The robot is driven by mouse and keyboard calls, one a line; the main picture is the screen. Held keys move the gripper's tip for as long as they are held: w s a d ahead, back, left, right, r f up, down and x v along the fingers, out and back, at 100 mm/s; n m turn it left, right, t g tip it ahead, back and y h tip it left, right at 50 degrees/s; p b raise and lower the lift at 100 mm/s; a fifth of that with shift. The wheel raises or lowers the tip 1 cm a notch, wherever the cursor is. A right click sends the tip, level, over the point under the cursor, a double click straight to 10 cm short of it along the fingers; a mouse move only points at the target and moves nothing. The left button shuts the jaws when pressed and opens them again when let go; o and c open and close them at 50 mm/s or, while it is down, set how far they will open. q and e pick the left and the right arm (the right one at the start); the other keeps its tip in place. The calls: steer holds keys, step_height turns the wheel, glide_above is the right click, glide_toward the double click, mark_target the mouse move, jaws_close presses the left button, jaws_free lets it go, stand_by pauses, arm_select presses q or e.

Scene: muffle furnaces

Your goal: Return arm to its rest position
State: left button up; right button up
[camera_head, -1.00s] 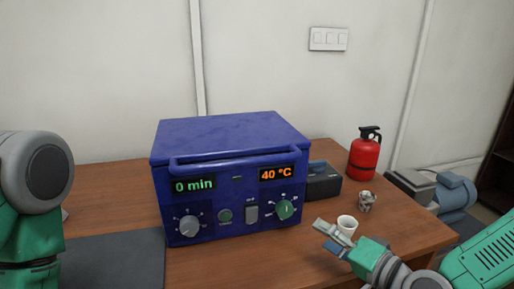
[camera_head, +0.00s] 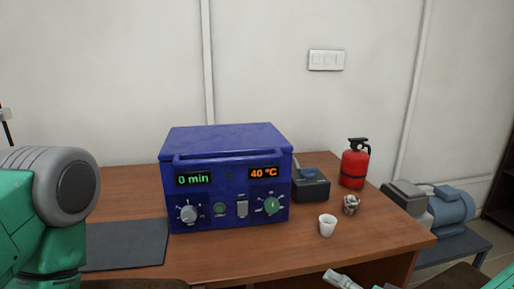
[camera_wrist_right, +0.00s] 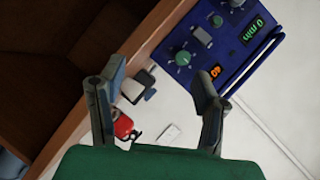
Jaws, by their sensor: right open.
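My right gripper shows in the right wrist view (camera_wrist_right: 160,90) with its two fingers spread apart and nothing between them. In the head view only the tip of my right gripper (camera_head: 342,279) shows at the bottom edge, below the table front. The blue muffle furnace (camera_head: 227,180) stands on the wooden table with its door shut; its displays read 0 min and 40 °C. It also shows tilted at the upper right of the right wrist view (camera_wrist_right: 205,45). My left arm shows at the left edge of the head view; its gripper is out of frame.
On the table (camera_head: 240,263) are a white cup (camera_head: 327,226), a small metallic object (camera_head: 351,204), a dark box (camera_head: 311,187), a red fire extinguisher (camera_head: 355,165) and a dark mat (camera_head: 125,246). A blue-grey machine (camera_head: 450,206) stands right of the table.

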steer(key=s+d+f+n+g+h, duration=0.3)
steer(key=s+f+g, duration=0.4)
steer(key=s+f, duration=0.8)
arm_select(q)
steer(key=shift+d+r, duration=0.1)
steer(key=shift+d, duration=0.1)
arm_select(e)
steer(key=s+d+f+n+g+h, duration=0.3)
steer(key=s+d, duration=0.5)
steer(key=s, duration=0.3)
steer(key=shift+s+d+f+n+g+h, duration=0.15)
steer(key=shift+d+f+n+g+h, duration=0.15)
steer(key=shift+f+g+h, duration=0.55)
steer(key=shift+f, duration=0.1)
arm_select(q)
steer(key=shift+a, duration=0.15)
arm_select(e)
steer(key=shift+a, duration=0.2)
